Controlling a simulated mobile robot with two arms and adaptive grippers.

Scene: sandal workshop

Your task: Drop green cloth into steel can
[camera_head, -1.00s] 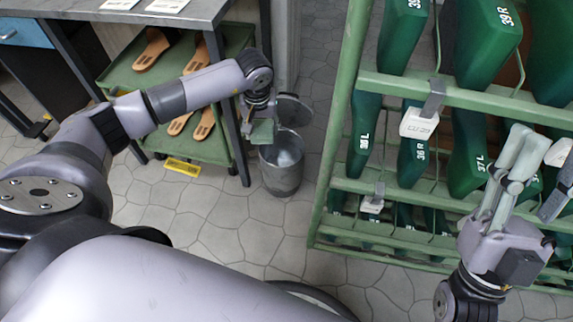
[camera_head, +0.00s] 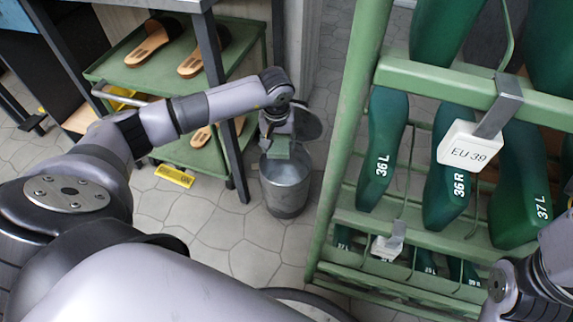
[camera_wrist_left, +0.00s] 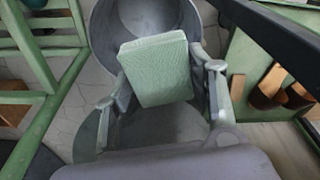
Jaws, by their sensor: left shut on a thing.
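The green cloth (camera_head: 278,149) is a folded, flat pale-green pad. In the left wrist view the cloth (camera_wrist_left: 156,66) sits between both fingers. My left gripper (camera_head: 279,142) is shut on it and holds it at the mouth of the steel can. The steel can (camera_head: 286,194) is an upright grey metal bucket on the floor, with its round lid raised behind the gripper. In the left wrist view the can's rim (camera_wrist_left: 198,22) shows beyond the cloth. The can's bottom is partly hidden. My right gripper is out of view; only part of that arm shows at the lower right.
A green rack (camera_head: 345,150) with several green shoe lasts stands right of the can. A green shelf trolley (camera_head: 135,78) with sandals stands to the left, behind a dark table leg (camera_head: 233,150). Stone-tiled floor is free in front of the can.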

